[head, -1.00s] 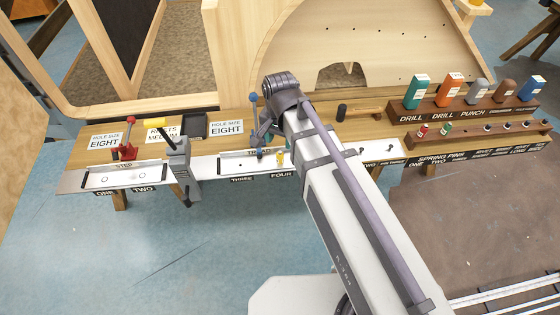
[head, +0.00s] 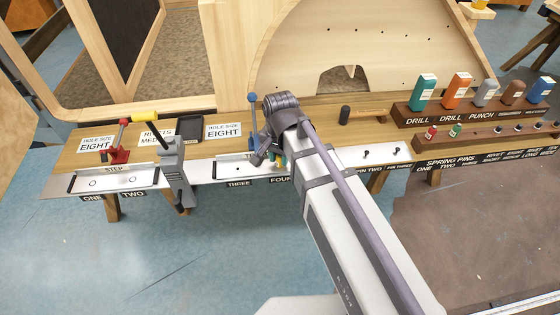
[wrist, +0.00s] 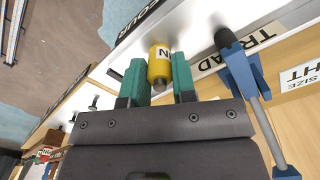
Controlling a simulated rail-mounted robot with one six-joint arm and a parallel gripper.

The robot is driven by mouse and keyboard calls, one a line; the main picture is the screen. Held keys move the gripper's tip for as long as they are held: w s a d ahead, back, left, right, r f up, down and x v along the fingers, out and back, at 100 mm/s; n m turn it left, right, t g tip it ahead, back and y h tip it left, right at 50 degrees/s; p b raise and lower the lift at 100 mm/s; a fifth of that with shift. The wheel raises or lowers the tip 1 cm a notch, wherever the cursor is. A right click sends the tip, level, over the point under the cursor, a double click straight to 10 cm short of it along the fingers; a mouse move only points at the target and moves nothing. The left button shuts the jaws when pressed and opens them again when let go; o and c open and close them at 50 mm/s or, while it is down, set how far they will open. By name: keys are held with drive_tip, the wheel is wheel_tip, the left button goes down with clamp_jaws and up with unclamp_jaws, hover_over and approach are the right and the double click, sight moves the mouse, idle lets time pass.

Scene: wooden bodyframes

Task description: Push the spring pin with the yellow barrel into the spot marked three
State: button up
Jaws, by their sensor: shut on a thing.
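The spring pin with the yellow barrel (wrist: 160,58) is between the two teal fingers of my gripper (wrist: 160,82) in the wrist view. Its dark end points toward the camera, and its far end is over or at the white strip; I cannot tell whether they touch. In the head view my gripper (head: 279,160) is mostly behind my arm, low over the right part of the white tray marked three and four (head: 229,168). The label three (head: 238,184) is left of the gripper.
A blue clamp (head: 254,117) stands at the tray, close beside my gripper; it also shows in the wrist view (wrist: 246,80). A grey clamp (head: 175,170) and a red clamp (head: 120,147) are at the left tray. Small dark pins (head: 367,154) stand on the strip at right.

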sight(280, 156)
clamp_jaws()
drive_tip(key=shift+r+p, duration=0.6)
drive_tip(key=shift+r+p, duration=1.65)
